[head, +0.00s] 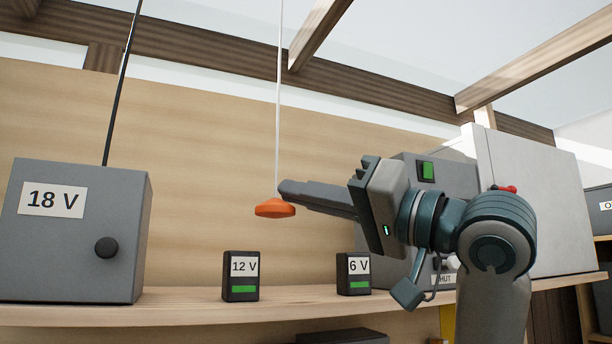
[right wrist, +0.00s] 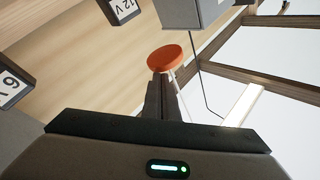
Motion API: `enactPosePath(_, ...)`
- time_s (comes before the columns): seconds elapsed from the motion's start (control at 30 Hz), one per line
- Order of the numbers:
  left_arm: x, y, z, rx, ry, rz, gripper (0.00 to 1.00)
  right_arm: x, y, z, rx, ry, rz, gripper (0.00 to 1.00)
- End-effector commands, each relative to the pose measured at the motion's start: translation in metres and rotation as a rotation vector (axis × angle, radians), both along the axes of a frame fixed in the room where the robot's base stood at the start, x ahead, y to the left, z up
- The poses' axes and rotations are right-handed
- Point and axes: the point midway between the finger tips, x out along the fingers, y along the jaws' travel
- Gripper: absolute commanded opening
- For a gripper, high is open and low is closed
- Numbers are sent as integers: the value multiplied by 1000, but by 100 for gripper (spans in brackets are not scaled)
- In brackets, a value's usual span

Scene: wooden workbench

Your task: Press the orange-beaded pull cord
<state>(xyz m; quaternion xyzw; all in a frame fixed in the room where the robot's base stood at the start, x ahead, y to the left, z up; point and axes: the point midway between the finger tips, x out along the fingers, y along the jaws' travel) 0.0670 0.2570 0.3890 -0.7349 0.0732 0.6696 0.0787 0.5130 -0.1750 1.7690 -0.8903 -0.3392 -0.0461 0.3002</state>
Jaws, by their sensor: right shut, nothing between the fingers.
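The pull cord is a thin white line hanging from above, with an orange bead (head: 275,208) at its lower end. My right gripper (head: 283,188) comes in from the right in the head view, shut and empty. Its fingertips are at the cord, just above the bead; I cannot tell whether they touch it. My left gripper is not in view.
A grey 18 V box (head: 75,240) with a black knob stands at left on the wooden shelf (head: 190,312). A 12 V block (head: 241,277) and a 6 V block (head: 353,274) stand below the bead. A grey box with a green switch (head: 427,171) is behind my right arm.

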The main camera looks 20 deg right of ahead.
Motion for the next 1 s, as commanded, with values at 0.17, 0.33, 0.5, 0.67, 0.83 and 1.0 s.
enactPosePath(0.17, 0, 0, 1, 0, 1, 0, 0, -1, 1, -2, 0, 0, 0, 0)
enactPosePath(0.33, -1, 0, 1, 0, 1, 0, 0, -1, 1, -2, 0, 0, 0, 0)
enactPosePath(0.5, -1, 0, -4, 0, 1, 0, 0, -1, 1, -7, 0, 0, 0, 0)
enactPosePath(0.67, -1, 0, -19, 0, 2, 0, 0, -1, 1, -22, 0, 0, 0, 0)
enactPosePath(0.83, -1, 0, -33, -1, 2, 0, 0, -1, 1, -37, 0, 0, 0, 0)
enactPosePath(1.0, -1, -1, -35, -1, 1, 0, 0, -1, 1, -39, -1, 2, 0, 0)
